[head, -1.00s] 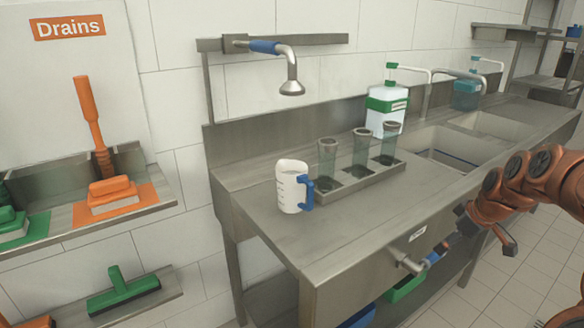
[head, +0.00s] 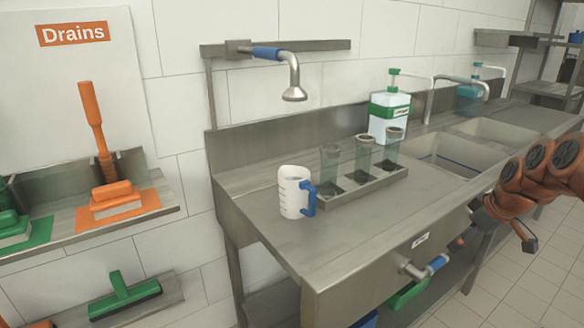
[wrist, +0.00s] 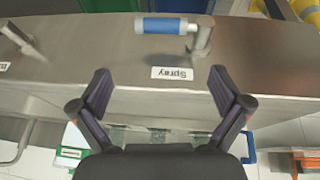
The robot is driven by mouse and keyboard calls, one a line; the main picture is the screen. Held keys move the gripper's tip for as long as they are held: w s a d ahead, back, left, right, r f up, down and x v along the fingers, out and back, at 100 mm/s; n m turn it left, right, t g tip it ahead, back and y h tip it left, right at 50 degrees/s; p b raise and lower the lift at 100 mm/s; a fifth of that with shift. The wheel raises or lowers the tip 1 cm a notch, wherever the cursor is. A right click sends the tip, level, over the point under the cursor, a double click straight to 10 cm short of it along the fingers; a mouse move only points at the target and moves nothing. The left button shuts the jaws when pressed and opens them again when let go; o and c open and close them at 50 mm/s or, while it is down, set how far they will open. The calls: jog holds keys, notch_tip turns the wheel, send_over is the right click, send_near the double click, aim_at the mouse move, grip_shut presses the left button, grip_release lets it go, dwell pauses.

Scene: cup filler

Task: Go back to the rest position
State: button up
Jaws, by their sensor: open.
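My gripper shows in the wrist view (wrist: 162,95) with its two dark fingers spread wide and nothing between them. It faces the steel front of the counter, with a label reading "Spray" and a blue-sleeved valve handle (wrist: 165,26) just beyond the fingertips. In the head view my orange arm reaches in from the right edge, in front of the counter. The same blue valve handle (head: 437,264) is on the counter's front panel, apart from my arm. The gripper's fingers are not clear in the head view.
A white measuring jug (head: 293,193) with a blue handle stands on the steel counter (head: 262,225). Next to it is a rack (head: 345,197) of glass tubes. A spray head (head: 294,93) hangs above. Sinks are at the right. Tiled floor (head: 500,290) is open at lower right.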

jog(key=s+a+m+g, duration=0.1)
jog(key=s+a+g, duration=0.1)
jog(key=s+a, duration=0.6)
jog(key=s+a+g, duration=0.1)
jog(key=s+a, duration=0.3)
jog(key=a, duration=0.9)
jog(key=s+a+f+m+g+h, duration=0.1)
jog(key=s+a+f+m+g, duration=0.15)
jog(key=s, duration=0.85)
jog(key=s+a+f+m+g, duration=0.2)
jog(key=s+f+m, duration=0.15)
jog(key=s, duration=0.75)
notch_tip(320, 180, up, 14)
jog(key=t+p, duration=0.1)
jog(key=p, duration=1.2)
jog(key=shift+w+n, duration=0.3)
jog(key=shift+w, duration=0.05)
